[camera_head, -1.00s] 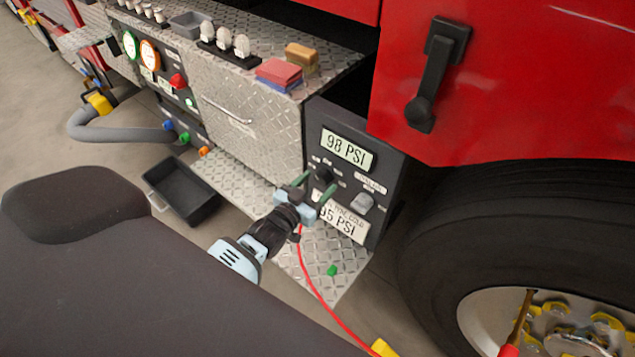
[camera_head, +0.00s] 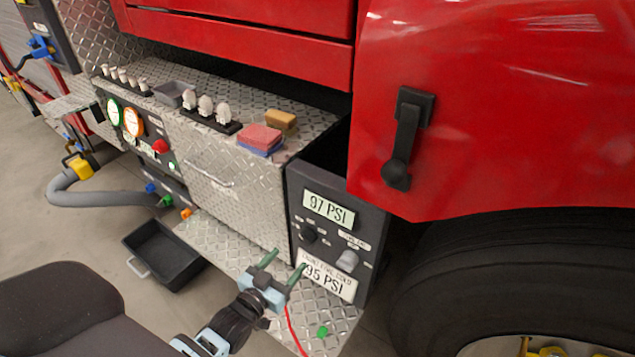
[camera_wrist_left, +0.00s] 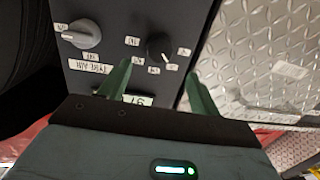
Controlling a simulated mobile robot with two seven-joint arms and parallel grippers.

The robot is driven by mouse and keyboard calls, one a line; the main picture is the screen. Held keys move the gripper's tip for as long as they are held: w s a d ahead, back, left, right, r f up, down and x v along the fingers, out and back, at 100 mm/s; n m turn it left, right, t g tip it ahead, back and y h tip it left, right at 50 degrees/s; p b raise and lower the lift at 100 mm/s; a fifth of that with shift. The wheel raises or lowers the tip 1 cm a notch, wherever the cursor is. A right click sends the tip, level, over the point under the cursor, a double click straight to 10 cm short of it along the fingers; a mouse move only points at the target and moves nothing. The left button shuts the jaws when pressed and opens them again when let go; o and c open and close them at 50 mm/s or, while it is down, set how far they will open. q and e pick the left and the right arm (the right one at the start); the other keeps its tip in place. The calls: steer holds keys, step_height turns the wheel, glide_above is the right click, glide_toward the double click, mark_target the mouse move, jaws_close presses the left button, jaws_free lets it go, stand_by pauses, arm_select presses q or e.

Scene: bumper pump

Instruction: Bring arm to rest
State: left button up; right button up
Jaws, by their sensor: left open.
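My left gripper (camera_head: 283,273) is open and empty, with its two green fingers pointing at the lower part of the dark control panel (camera_head: 362,215). In the left wrist view the open fingers (camera_wrist_left: 157,84) stand apart with nothing between them. The panel has an upper display (camera_head: 328,208) reading 97 PSI and a lower display (camera_head: 327,283) reading 95 PSI. A black knob (camera_head: 309,235) and a grey knob (camera_head: 347,261) sit between the displays. They also show in the left wrist view, the black knob (camera_wrist_left: 160,46) and the grey knob (camera_wrist_left: 82,33). My right gripper is not seen.
A diamond-plate step (camera_head: 225,246) lies below the panel, with a small green piece (camera_head: 322,331) on it. A black bin (camera_head: 165,254) stands on the floor at left. Red and tan sponges (camera_head: 260,136) lie on the ledge. A big tyre (camera_head: 500,275) is at right.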

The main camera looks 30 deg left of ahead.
arm_select(q)
steer(key=s+d+g+p, duration=0.2)
steer(key=s+p, duration=0.1)
steer(key=s, duration=0.7)
steer(key=s+d+g+p, duration=0.3)
steer(key=s, duration=0.8)
steer(key=s+d+m+g+p, duration=0.1)
steer(key=s+d+g+p, duration=0.1)
steer(key=s, duration=0.9)
steer(key=shift+d+r+g+h+p, duration=0.25)
steer(key=shift+d+g+h+p, duration=0.15)
steer(key=shift+d+g, duration=0.3)
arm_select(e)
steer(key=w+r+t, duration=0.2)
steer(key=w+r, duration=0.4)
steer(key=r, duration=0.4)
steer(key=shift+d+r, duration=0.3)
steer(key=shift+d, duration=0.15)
